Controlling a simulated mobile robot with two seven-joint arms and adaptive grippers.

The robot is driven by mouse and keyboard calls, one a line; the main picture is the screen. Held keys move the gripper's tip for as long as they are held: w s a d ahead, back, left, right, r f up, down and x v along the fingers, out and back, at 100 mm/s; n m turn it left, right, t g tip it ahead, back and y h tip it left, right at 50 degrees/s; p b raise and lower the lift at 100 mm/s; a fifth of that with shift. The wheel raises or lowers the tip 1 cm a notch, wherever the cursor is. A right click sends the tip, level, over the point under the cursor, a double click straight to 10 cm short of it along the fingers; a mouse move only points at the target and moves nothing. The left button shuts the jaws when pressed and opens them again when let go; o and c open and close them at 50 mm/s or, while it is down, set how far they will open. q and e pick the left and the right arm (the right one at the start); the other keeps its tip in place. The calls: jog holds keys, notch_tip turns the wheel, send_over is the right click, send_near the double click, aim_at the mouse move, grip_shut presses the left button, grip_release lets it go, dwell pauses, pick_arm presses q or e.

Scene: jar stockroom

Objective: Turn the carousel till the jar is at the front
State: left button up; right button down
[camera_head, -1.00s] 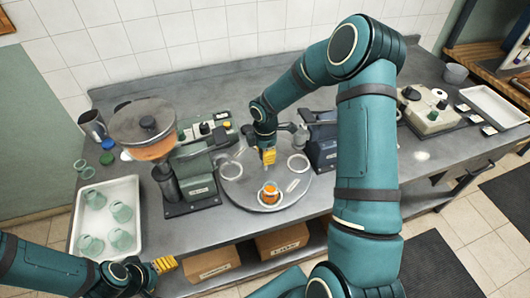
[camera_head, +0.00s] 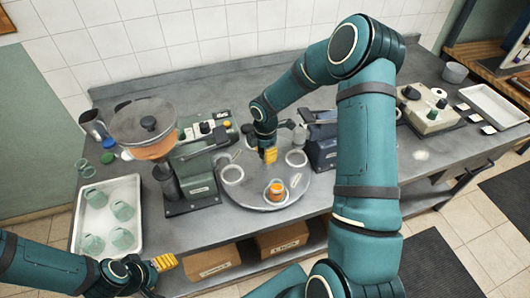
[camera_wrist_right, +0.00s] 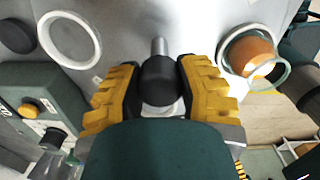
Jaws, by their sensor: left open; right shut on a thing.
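The carousel (camera_head: 250,191) is a round grey turntable on the bench. The jar (camera_head: 276,189), glass with orange contents, sits in a ring near its front edge, slightly right of the middle; it also shows at the upper right of the right wrist view (camera_wrist_right: 250,55). Two empty white rings lie on the disc, left (camera_head: 232,175) and right (camera_head: 296,158). My right gripper (camera_head: 269,156) is shut on a black knob (camera_wrist_right: 161,82) over the disc, behind the jar. Its fingers partly hide the knob. My left gripper (camera_head: 164,263) is open and empty, off the bench front.
A hopper machine (camera_head: 190,180) stands close to the carousel's left, a dark device (camera_head: 322,150) to its right. A white tray (camera_head: 135,192) with several glass jars is at the far left. A control box (camera_head: 432,112) stands right of my right arm.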

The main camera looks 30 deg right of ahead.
jog(key=shift+s+d+f, duration=0.1)
jog(key=c, duration=0.5)
grip_release()
jog(key=shift+r, duration=0.65)
notch_tip(320, 180, up, 11)
jog(key=shift+f, duration=0.1)
